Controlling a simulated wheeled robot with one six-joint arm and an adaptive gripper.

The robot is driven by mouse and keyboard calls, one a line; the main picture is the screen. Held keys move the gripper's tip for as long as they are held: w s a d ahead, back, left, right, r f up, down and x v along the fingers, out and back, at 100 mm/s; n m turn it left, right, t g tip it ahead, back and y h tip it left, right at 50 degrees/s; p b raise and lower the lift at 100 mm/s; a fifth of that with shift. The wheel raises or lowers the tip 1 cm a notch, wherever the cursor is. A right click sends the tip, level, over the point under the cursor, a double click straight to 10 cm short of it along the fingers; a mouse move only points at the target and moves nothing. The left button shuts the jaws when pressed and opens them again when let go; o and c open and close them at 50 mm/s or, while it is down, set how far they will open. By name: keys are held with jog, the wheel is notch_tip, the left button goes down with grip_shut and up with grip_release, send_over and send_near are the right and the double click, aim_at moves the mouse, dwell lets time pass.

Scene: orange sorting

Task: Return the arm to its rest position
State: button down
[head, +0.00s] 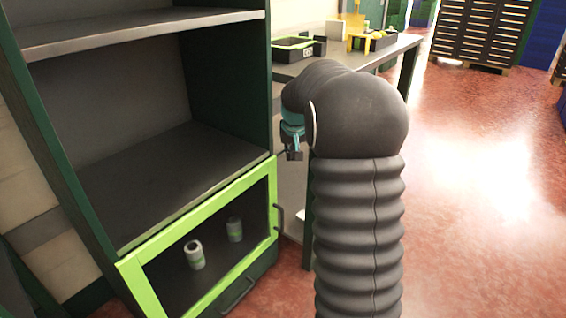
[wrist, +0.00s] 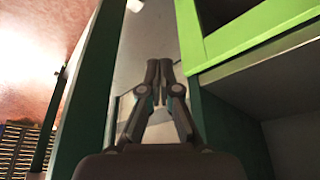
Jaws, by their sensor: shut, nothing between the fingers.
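My gripper (wrist: 158,68) is shut and empty in the wrist view, its two dark fingers together. In the head view my gripper (head: 293,155) is small and partly hidden by my dark, ribbed arm. It hangs beside the right edge of the shelf cabinet (head: 262,100), near the top of the cabinet's green-framed door (head: 150,262). I cannot tell whether it touches the cabinet.
Two small containers (head: 195,254) stand behind the door. The cabinet's open shelf (head: 150,180) is empty. A workbench (head: 345,62) with a green-rimmed tray (head: 297,48) stands behind my arm. Red floor (head: 480,170) is clear on the right.

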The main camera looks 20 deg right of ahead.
jog(key=shift+s+d+r, duration=0.1)
jog(key=shift+s+r, duration=0.15)
jog(key=shift+r, duration=0.4)
jog(key=shift+s+d+r, duration=0.15)
jog(key=shift+s+r, duration=0.1)
jog(key=shift+r, duration=0.4)
jog(key=shift+s+d+r, duration=0.1)
jog(key=shift+s+r, duration=0.15)
jog(key=shift+r, duration=0.4)
jog(key=s+a+n, duration=0.1)
jog(key=s+a, duration=0.5)
jog(key=s, duration=0.5)
jog(key=s+a+n+t, duration=0.1)
jog(key=s+a, duration=0.6)
jog(key=s, duration=0.5)
jog(key=s+a+r+n+y, duration=0.1)
jog(key=s+a, duration=0.5)
jog(key=s, duration=0.6)
jog(key=shift+a+t, duration=0.2)
jog(key=shift+t, duration=0.1)
